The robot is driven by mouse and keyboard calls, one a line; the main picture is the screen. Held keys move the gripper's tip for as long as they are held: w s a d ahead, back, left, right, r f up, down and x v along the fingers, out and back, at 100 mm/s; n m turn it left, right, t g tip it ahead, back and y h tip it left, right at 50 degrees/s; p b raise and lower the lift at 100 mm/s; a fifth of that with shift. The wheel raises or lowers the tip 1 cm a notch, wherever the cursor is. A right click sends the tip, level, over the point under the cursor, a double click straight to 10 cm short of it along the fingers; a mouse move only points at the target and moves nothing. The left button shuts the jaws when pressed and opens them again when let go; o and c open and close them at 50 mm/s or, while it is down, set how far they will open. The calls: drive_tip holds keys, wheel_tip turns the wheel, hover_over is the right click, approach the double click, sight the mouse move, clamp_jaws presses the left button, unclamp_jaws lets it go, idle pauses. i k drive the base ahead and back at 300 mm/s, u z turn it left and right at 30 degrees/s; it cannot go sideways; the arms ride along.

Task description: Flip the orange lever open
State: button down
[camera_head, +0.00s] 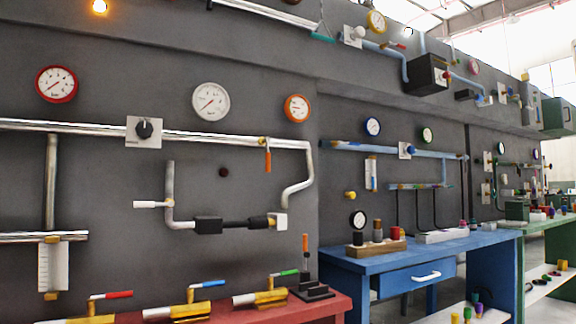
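An orange lever (268,161) hangs straight down from a small brass fitting on the silver pipe (220,137) along the dark wall, right of centre-left. A second orange handle (305,244) stands upright on a black stand (311,289) at the right end of the red bench. I cannot tell from this view which of the two the task means. Nothing touches either one. My gripper is not in view.
The red bench (320,311) carries brass valves with red (118,294), blue (208,284) and green (287,272) levers. A pipe with black couplings (209,225) juts below the silver pipe. Gauges line the wall. A blue bench (393,262) stands to the right.

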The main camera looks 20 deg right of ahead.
sight(268, 156)
drive_tip(key=u, duration=0.15)
drive_tip(key=i, duration=1.1)
drive_tip(key=u, duration=0.7)
